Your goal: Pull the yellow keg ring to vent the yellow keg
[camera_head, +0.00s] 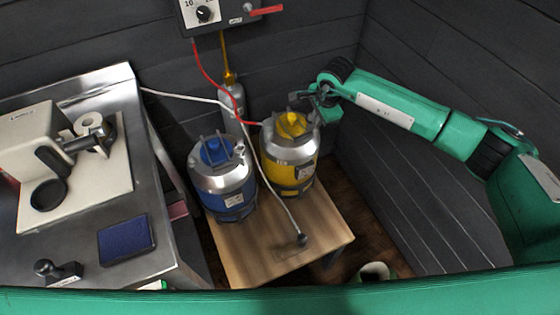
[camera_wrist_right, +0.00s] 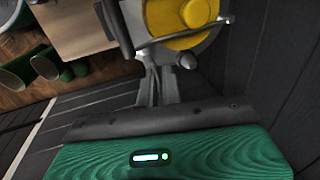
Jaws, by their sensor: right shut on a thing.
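The yellow keg (camera_head: 299,173) stands upright at the back right of a low wooden table, with a silver top and a yellow cap (camera_head: 291,123). The yellow cap also shows at the top of the right wrist view (camera_wrist_right: 182,20). My right gripper (camera_head: 312,103) reaches in from the right to the keg's top, beside the cap. Its jaws (camera_wrist_right: 155,62) are shut on the yellow keg ring at the keg's rim. The ring is too small and too covered by the fingers to make out clearly. My left gripper is not in view.
A blue keg (camera_head: 222,183) stands left of the yellow one. A pale hose with a dark end (camera_head: 302,239) lies on the wooden table (camera_head: 245,262). A red hose (camera_head: 208,76) hangs from the wall control box (camera_head: 212,12). A steel counter (camera_head: 125,88) is at left; dark walls are close.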

